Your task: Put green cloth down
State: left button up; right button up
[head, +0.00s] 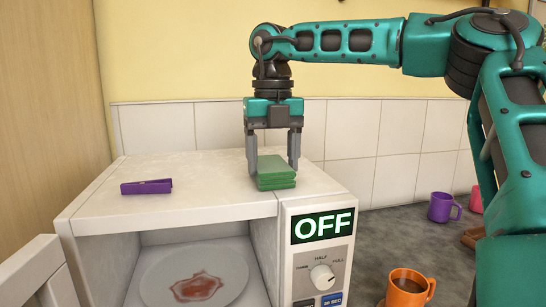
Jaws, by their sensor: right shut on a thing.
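The green cloth (275,171) is a folded, layered stack at the top right of the white microwave (208,206), near its front edge. My right gripper (273,164) points straight down from above, with its two grey fingers on either side of the cloth, and is shut on it. The cloth looks to be at the microwave's top surface; whether it bears fully on it cannot be told. My left gripper is not in view.
A purple object (147,187) lies on the microwave's top left. The microwave's door (35,275) is open, and a stained plate (194,284) is inside. An orange mug (406,289) and a purple mug (441,207) stand on the counter at right. A tiled wall is behind.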

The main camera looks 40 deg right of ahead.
aim_at(275, 167)
jog(key=o, duration=0.9)
jog(key=shift+o, duration=0.2)
jog(key=shift+f, duration=0.1)
jog(key=shift+f, duration=0.15)
notch_tip(275, 167, up, 13)
jog(key=shift+s, duration=0.2)
